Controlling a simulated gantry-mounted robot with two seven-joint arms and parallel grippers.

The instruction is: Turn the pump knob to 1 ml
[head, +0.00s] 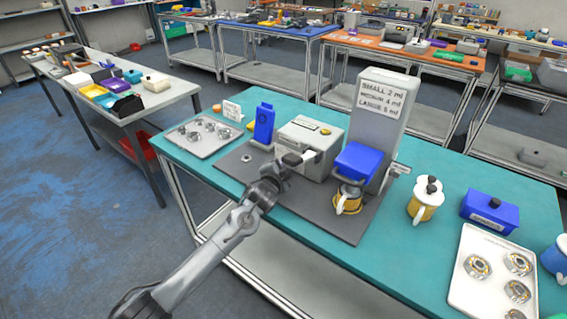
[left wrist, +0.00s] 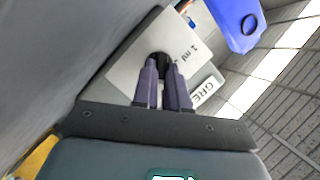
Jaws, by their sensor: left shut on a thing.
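The pump is a grey box (head: 313,131) on a dark mat in the middle of the teal table. Its black knob (left wrist: 160,62) sits on a light plate (left wrist: 135,62) in the left wrist view, with small "ml" lettering beside it. The digit is hard to read. My left gripper (left wrist: 164,72) has its two fingers closed around the knob, one on each side. In the head view my left gripper (head: 297,159) is at the front of the pump and the knob is hidden. My right gripper is not in view.
A tray of metal parts (head: 205,136) lies left. Part of a "GRE" label (left wrist: 206,92) shows.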

